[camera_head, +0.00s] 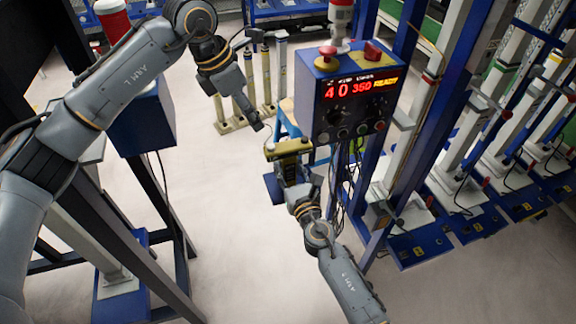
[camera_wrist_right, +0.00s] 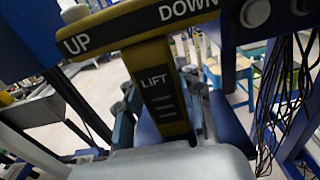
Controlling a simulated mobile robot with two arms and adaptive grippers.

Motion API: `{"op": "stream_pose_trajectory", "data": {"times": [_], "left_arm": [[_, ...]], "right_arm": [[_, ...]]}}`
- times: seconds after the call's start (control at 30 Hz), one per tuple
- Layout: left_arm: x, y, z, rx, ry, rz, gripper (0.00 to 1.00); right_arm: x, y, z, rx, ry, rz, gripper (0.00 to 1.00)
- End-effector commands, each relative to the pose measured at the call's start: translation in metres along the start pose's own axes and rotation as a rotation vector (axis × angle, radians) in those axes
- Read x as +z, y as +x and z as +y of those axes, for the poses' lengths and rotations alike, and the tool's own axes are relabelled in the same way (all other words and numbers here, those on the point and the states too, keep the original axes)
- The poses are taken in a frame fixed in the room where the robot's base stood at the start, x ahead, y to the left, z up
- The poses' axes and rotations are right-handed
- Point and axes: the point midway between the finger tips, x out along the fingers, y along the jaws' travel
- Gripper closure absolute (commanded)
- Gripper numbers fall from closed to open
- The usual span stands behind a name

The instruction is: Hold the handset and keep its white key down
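The handset (camera_head: 288,147) is a yellow and black T-shaped control in the middle of the head view. In the right wrist view its crossbar (camera_wrist_right: 140,25) reads UP and DOWN and its stem (camera_wrist_right: 158,90) reads LIFT. My right gripper (camera_head: 292,168) is shut around the stem, its fingers on either side of it in the wrist view. A whitish key (camera_wrist_right: 75,13) shows at the UP end of the crossbar; whether it is down cannot be told. My left gripper (camera_head: 257,124) looks shut and empty, its tip above and left of the handset, apart from it.
A blue control box (camera_head: 350,95) with a lit red and yellow display, red buttons and knobs hangs just right of the handset. Blue frames and posts (camera_head: 455,110) stand at right. A blue box (camera_head: 145,115) stands behind my left arm. Open floor lies at lower left centre.

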Motion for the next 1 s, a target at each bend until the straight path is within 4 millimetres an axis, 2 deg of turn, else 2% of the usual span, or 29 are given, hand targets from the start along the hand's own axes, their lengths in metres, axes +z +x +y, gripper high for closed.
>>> {"op": "stream_pose_trajectory", "data": {"times": [0.03,0.1,0.27,0.3,1.0], "left_arm": [[0.0000,0.0000,0.0000,0.000,0.000,0.000,0.62],[0.0000,0.0000,0.0000,0.000,0.000,0.000,0.64],[0.0000,0.0000,0.0000,0.000,0.000,0.000,0.97],[0.0000,0.0000,0.0000,0.000,0.000,0.000,1.00],[0.0000,0.0000,0.0000,0.000,0.000,0.000,1.00]], "right_arm": [[-0.0002,-0.0001,0.0000,0.000,0.000,0.000,0.89],[-0.0002,-0.0001,0.0000,0.000,0.000,0.000,0.99],[-0.0003,-0.0002,0.0000,0.000,0.000,0.000,0.99],[-0.0003,-0.0002,0.0000,0.000,0.000,0.000,0.99],[-0.0005,-0.0003,0.0000,0.000,0.000,0.001,0.99]]}}
